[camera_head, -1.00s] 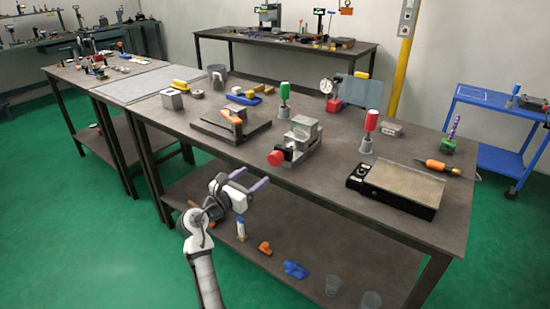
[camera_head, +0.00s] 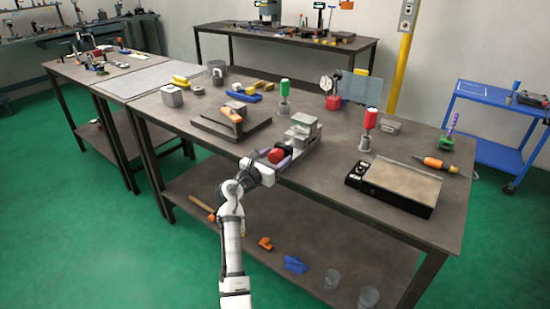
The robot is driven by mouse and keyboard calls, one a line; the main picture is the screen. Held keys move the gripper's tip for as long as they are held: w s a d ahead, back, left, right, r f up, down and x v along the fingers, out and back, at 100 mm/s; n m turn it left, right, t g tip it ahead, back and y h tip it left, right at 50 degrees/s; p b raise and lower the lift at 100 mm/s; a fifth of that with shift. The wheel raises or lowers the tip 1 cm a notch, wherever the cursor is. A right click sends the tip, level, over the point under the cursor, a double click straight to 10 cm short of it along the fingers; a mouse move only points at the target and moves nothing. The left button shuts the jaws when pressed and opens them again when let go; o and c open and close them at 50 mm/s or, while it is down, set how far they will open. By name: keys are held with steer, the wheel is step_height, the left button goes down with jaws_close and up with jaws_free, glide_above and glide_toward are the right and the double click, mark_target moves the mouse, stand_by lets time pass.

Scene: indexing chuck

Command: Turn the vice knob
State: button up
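The grey metal vice (camera_head: 304,128) stands near the front edge of the main workbench. Its round red knob (camera_head: 277,155) faces the front of the bench. My gripper (camera_head: 274,159) is at the knob, with one pale purple finger on its far left side and the other on its near right side. The fingers look spread about as wide as before. Whether they touch the knob is too small to tell. The gripper's white body hides part of the bench edge.
An orange-handled tool on a dark plate (camera_head: 230,124) lies left of the vice. A red-topped stand (camera_head: 368,130) and a black box with a patterned top (camera_head: 400,185) are to the right. A green-topped stand (camera_head: 284,98) is behind. The lower shelf (camera_head: 325,240) holds small items.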

steer(key=c, duration=0.9)
steer(key=shift+c, duration=0.2)
steer(key=shift+m, duration=0.3)
